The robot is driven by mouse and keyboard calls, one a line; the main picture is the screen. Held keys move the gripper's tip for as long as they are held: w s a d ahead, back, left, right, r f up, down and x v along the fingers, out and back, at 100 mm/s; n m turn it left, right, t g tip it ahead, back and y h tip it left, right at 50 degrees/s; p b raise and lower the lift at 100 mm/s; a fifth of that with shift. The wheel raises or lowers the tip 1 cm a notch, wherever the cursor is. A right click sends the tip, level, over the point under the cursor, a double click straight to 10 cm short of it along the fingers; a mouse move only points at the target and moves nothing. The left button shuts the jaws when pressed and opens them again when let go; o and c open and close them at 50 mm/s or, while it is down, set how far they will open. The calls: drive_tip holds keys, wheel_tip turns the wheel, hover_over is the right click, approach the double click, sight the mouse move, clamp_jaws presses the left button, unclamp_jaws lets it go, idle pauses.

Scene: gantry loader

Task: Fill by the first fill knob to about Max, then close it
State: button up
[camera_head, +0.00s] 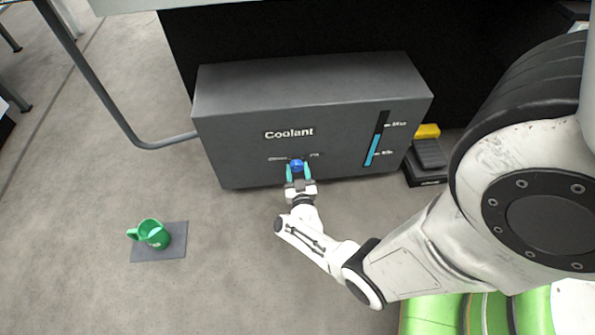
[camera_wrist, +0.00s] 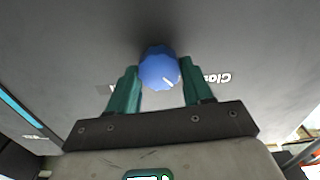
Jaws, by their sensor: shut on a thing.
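The dark grey Coolant tank (camera_head: 300,105) carries a small blue fill knob (camera_head: 297,164) low on its front. In the wrist view the blue knob (camera_wrist: 160,68) has a white mark that points to the lower right of the picture. My gripper (camera_head: 298,170) is shut on the knob, with one green finger on each side. The level gauge (camera_head: 377,138) on the tank's right side shows cyan liquid well above the Min mark and a little below the Max mark. Small labels flank the knob; one at the right of the wrist view starts with "Clo", upside down.
A grey pipe (camera_head: 110,100) runs into the tank's left side. A black and yellow item (camera_head: 428,150) sits right of the tank. The floor in front is mostly clear.

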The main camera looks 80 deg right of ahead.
drive_tip(key=m+b, duration=0.1)
drive_tip(key=m, duration=0.5)
drive_tip(key=shift+s+m, duration=0.1)
drive_tip(key=shift+m, duration=0.3)
idle(0.4)
drive_tip(key=o, duration=1)
drive_tip(key=shift+o, duration=0.2)
drive_tip(key=p+v, duration=0.3)
drive_tip(key=v, duration=0.7)
drive_tip(key=shift+a, duration=0.4)
drive_tip(key=shift+s, duration=0.1)
